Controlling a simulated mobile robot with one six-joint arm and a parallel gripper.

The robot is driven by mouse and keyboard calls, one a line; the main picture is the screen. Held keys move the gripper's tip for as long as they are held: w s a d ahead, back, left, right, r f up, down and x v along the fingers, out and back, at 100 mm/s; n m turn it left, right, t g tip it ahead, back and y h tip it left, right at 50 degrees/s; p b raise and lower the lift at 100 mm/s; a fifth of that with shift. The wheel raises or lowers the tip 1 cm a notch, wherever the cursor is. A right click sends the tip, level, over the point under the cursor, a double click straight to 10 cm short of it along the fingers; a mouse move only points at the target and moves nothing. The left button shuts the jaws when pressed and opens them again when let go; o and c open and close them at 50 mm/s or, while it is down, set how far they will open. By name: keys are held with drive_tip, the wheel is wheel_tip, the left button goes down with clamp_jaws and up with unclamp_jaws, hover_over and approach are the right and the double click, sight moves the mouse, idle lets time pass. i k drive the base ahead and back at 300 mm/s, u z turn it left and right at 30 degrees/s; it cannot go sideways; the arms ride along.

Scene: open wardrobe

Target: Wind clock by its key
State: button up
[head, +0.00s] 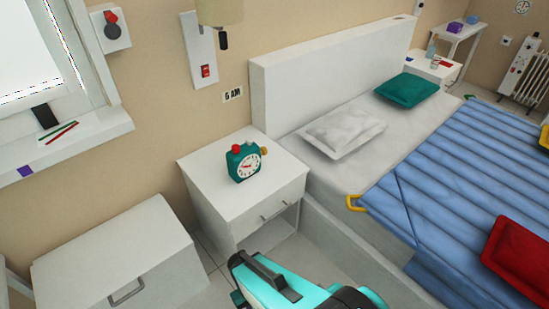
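A teal alarm clock (243,164) stands upright on the white nightstand (215,196), towards its back. It has a white round face with dark and red marks, and a red knob on its top left. A small yellow-brown knob (263,151), which looks like the key, sticks out on its right side. My teal and dark grey arm shows at the bottom middle, in front of the nightstand and well apart from the clock. I make out no gripper fingers in the head view.
The bed (323,75) with a blue cover (440,175) stands right of the nightstand. A yellow handle-like ring (354,203) is at its near edge. A white chest (115,255) stands at the lower left, below the window sill (70,145). The nightstand top around the clock is clear.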

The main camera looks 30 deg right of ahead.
sight(263, 151)
drive_tip(key=k, duration=1.3)
drive_tip(key=u, duration=0.35)
drive_tip(key=i, duration=1)
